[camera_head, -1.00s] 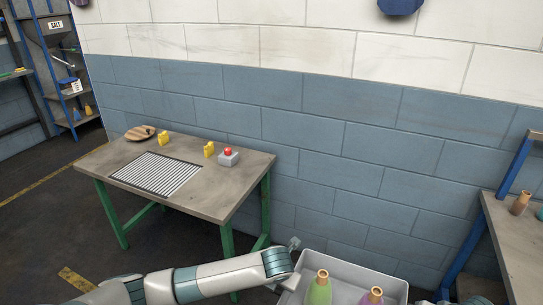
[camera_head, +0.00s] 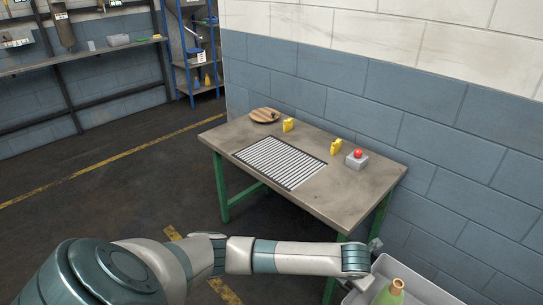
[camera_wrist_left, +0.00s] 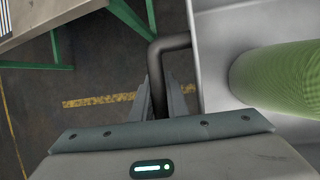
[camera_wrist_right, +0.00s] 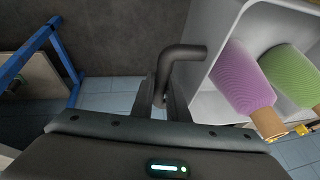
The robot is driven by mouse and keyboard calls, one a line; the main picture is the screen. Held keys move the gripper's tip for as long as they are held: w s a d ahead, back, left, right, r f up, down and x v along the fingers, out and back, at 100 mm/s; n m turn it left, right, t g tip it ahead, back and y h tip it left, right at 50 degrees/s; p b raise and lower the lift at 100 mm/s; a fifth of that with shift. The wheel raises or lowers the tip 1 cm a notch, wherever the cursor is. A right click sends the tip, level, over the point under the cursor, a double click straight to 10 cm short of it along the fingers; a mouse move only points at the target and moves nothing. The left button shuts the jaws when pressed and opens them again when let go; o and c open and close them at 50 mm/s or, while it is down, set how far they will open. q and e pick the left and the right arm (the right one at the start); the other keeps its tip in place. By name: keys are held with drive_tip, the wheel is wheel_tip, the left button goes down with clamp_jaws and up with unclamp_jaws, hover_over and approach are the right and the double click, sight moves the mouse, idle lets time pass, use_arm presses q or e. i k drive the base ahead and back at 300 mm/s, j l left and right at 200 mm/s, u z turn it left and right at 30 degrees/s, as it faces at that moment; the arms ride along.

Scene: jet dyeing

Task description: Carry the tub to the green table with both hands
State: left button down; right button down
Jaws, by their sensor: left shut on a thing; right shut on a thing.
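The grey tub (camera_head: 412,282) is at the lower right of the head view, with a green cone (camera_head: 391,293) inside. In the left wrist view, my left gripper (camera_wrist_left: 160,98) is shut on the dark bent handle of the tub (camera_wrist_left: 209,60). In the right wrist view, my right gripper (camera_wrist_right: 163,92) is shut on the other dark handle. A purple cone (camera_wrist_right: 240,80) and the green cone (camera_wrist_right: 290,72) lie inside the tub there. The green-legged table (camera_head: 345,192) stands ahead, left of the tub. My right gripper is outside the head view.
On the table are a striped grille (camera_head: 281,161), a round wooden board (camera_head: 264,115), yellow pieces (camera_head: 288,125) and a grey box with a red button (camera_head: 357,158). A blue block wall (camera_head: 440,140) runs behind. Open floor (camera_head: 110,190) lies to the left.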

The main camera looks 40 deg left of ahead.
sight(283, 158)
drive_tip(key=j, duration=1.5)
drive_tip(key=k+j, duration=0.1)
drive_tip(key=j, duration=1.45)
drive_tip(key=i+j, duration=0.3)
drive_tip(key=i, duration=0.15)
drive_tip(key=i+j, duration=0.65)
drive_tip(key=i, duration=0.2)
